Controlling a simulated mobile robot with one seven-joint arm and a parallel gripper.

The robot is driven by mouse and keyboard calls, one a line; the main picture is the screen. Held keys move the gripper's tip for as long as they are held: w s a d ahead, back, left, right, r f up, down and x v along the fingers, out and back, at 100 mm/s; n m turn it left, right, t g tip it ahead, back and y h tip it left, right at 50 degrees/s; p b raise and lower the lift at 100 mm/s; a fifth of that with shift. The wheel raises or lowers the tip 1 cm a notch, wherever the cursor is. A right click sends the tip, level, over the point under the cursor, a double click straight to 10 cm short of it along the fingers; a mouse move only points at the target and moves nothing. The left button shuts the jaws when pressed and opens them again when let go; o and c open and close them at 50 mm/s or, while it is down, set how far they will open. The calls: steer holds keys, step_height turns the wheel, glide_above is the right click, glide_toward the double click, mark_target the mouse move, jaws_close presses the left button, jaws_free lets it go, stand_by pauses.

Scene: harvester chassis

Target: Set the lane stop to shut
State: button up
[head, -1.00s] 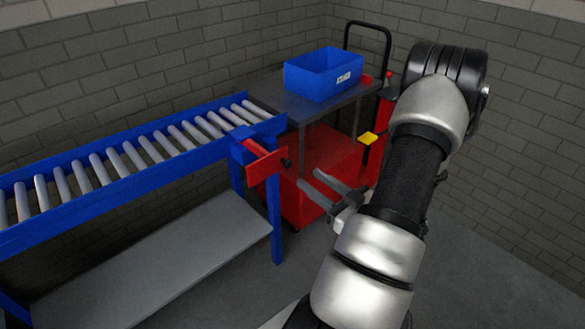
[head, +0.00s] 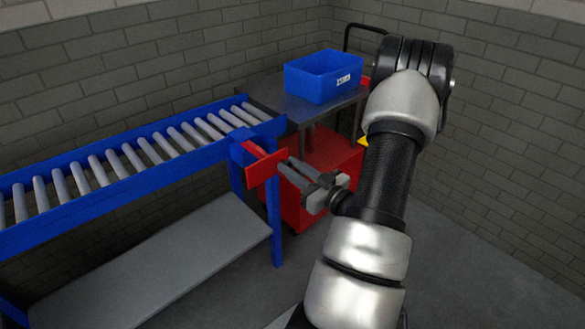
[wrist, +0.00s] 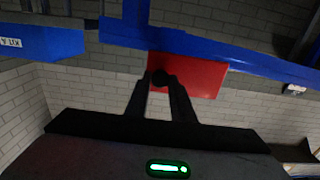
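The lane stop is a red plate (head: 265,167) on a red lever in a blue bracket (head: 240,144) at the near end of the roller conveyor. My gripper (head: 281,167) points at the lane stop from the right. Contact with the knob cannot be told. In the head view the fingers hide the knob.
The roller conveyor (head: 100,194) has blue rails and a grey lower shelf (head: 165,262). Behind it a cart (head: 272,96) carries a blue bin (head: 323,78); its red lower part (head: 335,150) lies behind my gripper. The floor at right is clear.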

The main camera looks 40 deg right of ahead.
jaws_close()
steer(key=w+b, duration=0.2)
steer(key=w, duration=0.8)
steer(key=shift+w+a, duration=0.25)
steer(key=shift+a, duration=0.15)
steer(key=shift+f, duration=0.1)
steer(key=o, duration=0.7)
jaws_free()
steer(key=s, duration=0.5)
steer(key=s+d+p, duration=0.1)
steer(key=s, duration=0.5)
steer(key=s+p, duration=0.1)
steer(key=s, duration=0.5)
steer(key=shift+s+d, duration=0.2)
steer(key=shift+w, duration=0.1)
